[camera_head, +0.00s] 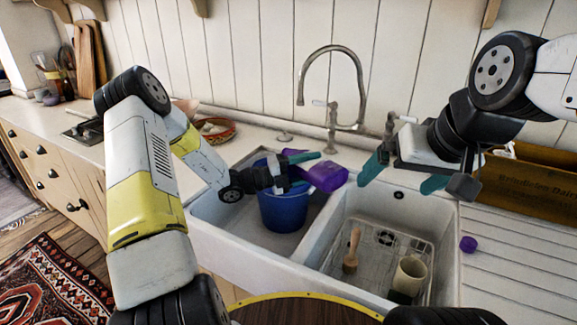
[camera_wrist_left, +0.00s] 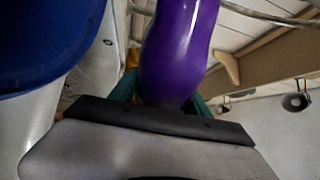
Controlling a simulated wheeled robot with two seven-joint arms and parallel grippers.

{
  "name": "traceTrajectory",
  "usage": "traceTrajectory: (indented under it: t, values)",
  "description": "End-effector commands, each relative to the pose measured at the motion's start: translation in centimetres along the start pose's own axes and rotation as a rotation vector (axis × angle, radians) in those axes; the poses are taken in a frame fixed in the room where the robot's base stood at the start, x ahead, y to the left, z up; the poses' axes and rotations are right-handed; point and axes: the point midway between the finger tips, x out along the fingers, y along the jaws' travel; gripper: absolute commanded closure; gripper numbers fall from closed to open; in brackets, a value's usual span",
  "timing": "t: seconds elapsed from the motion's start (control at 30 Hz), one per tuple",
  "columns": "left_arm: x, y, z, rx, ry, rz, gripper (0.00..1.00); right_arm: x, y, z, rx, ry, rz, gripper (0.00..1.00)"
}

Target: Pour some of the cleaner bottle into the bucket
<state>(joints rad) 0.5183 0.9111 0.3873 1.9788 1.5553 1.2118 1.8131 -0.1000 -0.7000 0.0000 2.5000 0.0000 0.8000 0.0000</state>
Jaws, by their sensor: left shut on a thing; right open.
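The purple cleaner bottle (camera_head: 324,175) is tilted far over, nearly on its side, above the right rim of the blue bucket (camera_head: 283,211). My left gripper (camera_head: 303,171) is shut on the bottle, its teal fingers on either side. I cannot make out the bottle's mouth or any liquid stream. In the left wrist view the bottle (camera_wrist_left: 178,55) rises between the fingers, with the bucket (camera_wrist_left: 45,40) at upper left. The bucket stands in the left sink basin; its inside is mostly hidden. My right gripper (camera_head: 403,180) is open and empty above the right basin.
The right basin (camera_head: 440,245) holds a wooden-handled brush (camera_head: 351,250) and a cream cup (camera_head: 409,276) on a wire rack. A purple cap (camera_head: 468,244) lies on the drainboard. The tap (camera_head: 333,95) rises behind the sink. A wooden crate (camera_head: 530,190) stands at right.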

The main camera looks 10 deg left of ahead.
Motion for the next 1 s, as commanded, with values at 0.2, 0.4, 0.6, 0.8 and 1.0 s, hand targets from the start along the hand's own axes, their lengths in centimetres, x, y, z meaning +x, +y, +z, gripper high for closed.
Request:
traceTrajectory:
  t: [0.2,0.4,0.6,0.8,1.0]
  values:
    - [0.02,-0.22,0.06,-0.030,-0.003,-0.015,1.00,0.00,0.00,0.00,0.000,0.000,0.000,0.00]
    - [0.01,-0.36,0.11,-0.055,-0.005,-0.025,1.00,0.00,0.00,0.00,0.000,0.000,0.000,0.00]
    - [0.00,-0.44,0.14,-0.068,-0.006,-0.031,1.00,0.00,0.00,0.00,0.000,0.000,0.000,0.00]
    - [0.01,-0.35,0.10,-0.053,-0.005,-0.023,1.00,0.00,0.00,0.00,0.000,0.000,0.000,0.00]
    - [0.02,-0.24,0.05,-0.031,-0.002,-0.014,1.00,0.00,0.00,0.00,0.000,0.000,0.000,0.00]
